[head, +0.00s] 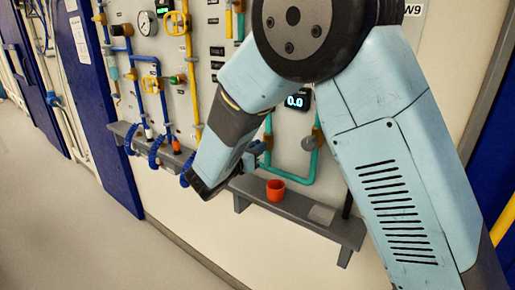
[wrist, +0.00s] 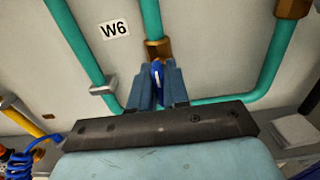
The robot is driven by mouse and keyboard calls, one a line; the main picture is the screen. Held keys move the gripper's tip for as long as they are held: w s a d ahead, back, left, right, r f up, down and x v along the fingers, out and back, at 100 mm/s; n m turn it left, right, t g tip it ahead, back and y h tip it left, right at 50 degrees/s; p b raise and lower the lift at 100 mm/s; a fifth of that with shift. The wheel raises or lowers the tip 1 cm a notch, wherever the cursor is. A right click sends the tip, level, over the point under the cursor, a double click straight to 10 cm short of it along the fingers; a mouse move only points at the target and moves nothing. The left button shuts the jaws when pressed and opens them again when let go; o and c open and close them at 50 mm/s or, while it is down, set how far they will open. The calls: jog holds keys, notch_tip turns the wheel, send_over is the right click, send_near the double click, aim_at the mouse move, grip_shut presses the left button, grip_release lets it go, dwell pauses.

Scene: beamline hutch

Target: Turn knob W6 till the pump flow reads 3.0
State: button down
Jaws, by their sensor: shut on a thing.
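Knob W6 (wrist: 157,72) is a small blue knob on a brass valve body (wrist: 157,48) in a teal pipe. The W6 label (wrist: 115,29) is on the wall to its upper left in the wrist view. My gripper (wrist: 157,78) is shut on the knob, one finger on each side of it. In the head view my gripper (head: 256,158) is at the teal pipes, and my arm hides most of the knob.
Yellow and blue pipes with yellow handwheels (head: 177,23) and a round gauge (head: 147,23) are to the left. The floor at left is clear.

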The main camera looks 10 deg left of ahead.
jog(key=shift+m, duration=0.3)
jog(key=m, duration=0.4)
jog(key=shift+d, duration=0.1)
jog(key=m, duration=0.5)
jog(key=shift+s+d+f, duration=0.1)
jog(key=m, duration=0.8)
jog(key=shift+s+d+f+m, duration=0.1)
jog(key=shift+f+m, duration=0.2)
dwell(0.3)
jog(key=c, duration=1.2)
grip_release()
jog(key=shift+r, duration=0.1)
jog(key=v, duration=1.3)
jog(key=shift+s, duration=0.35)
